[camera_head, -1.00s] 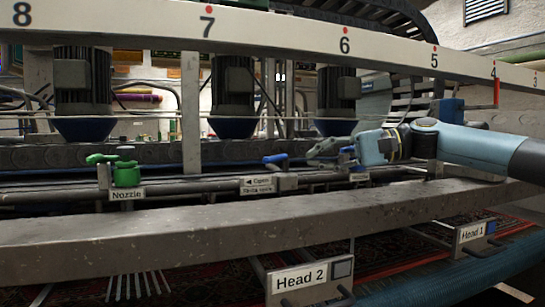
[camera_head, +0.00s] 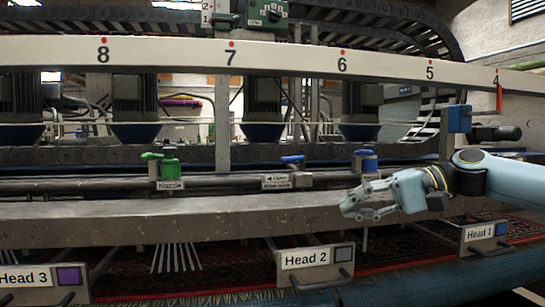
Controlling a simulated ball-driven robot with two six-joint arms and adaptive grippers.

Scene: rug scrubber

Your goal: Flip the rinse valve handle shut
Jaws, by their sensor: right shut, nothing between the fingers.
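A valve with a blue lever handle (camera_head: 292,159) sits on the dark pipe rail in the middle. The handle lies roughly level and its free end points left. A white label (camera_head: 276,181) below it reads "Open" with an arrow to the left; its smaller second line is too small to read. My right gripper (camera_head: 346,206) is shut and empty. It is in front of the grey beam, below and to the right of the blue handle, apart from it. My left gripper is not in view.
A green valve (camera_head: 168,166) labelled Nozzle stands to the left on the rail, and another blue valve (camera_head: 365,161) to the right. The long grey beam (camera_head: 140,222) runs below the rail. A numbered white beam (camera_head: 290,62) crosses above.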

